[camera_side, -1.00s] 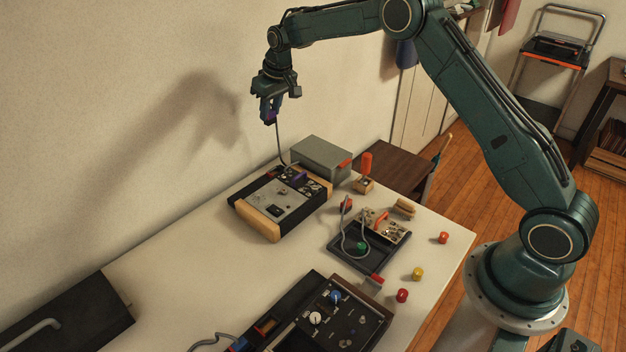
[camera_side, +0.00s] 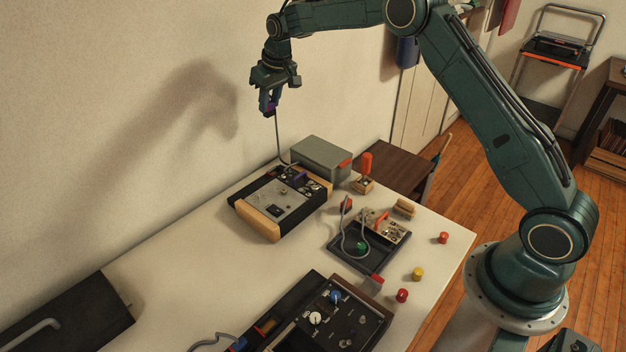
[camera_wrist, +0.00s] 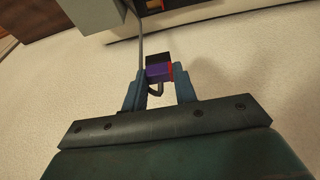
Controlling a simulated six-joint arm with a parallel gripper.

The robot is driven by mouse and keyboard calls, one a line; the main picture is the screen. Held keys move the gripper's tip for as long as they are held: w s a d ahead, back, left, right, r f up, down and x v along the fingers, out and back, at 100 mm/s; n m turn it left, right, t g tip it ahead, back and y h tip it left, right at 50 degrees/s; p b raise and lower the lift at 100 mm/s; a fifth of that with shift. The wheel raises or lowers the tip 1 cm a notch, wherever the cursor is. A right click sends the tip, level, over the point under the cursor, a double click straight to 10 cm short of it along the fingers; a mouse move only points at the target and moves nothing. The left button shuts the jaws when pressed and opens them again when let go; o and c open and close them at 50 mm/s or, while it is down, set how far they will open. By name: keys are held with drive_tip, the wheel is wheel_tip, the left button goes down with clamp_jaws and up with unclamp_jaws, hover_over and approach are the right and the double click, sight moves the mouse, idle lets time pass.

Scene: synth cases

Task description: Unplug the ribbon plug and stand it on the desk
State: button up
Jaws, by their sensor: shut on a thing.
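My gripper (camera_side: 270,104) is shut on the purple ribbon plug (camera_side: 271,112) and holds it high above the desk (camera_side: 165,262), close to the wall. In the wrist view the purple plug (camera_wrist: 158,73), with a red edge and a dark end, sits between the two fingertips of my gripper (camera_wrist: 160,82). A grey cable (camera_side: 278,140) hangs from the plug down to the back of a wood-sided synth case (camera_side: 293,203). A purple part (camera_side: 299,175) shows on that case; I cannot tell whether it is a socket.
A grey box (camera_side: 320,156) stands behind the synth case. A dark tray (camera_side: 352,250) with a cable and a larger panel (camera_side: 345,312) lie nearer. Loose red (camera_side: 402,295) and yellow (camera_side: 418,274) caps lie at right. Bare desk shows at front left.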

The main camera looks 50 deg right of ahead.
sight(270, 104)
drive_tip(key=shift+r, duration=0.25)
drive_tip(key=shift+r, duration=0.35)
drive_tip(key=shift+r, duration=0.35)
drive_tip(key=shift+r, duration=0.35)
drive_tip(key=shift+r, duration=0.2)
drive_tip(key=shift+a, duration=0.1)
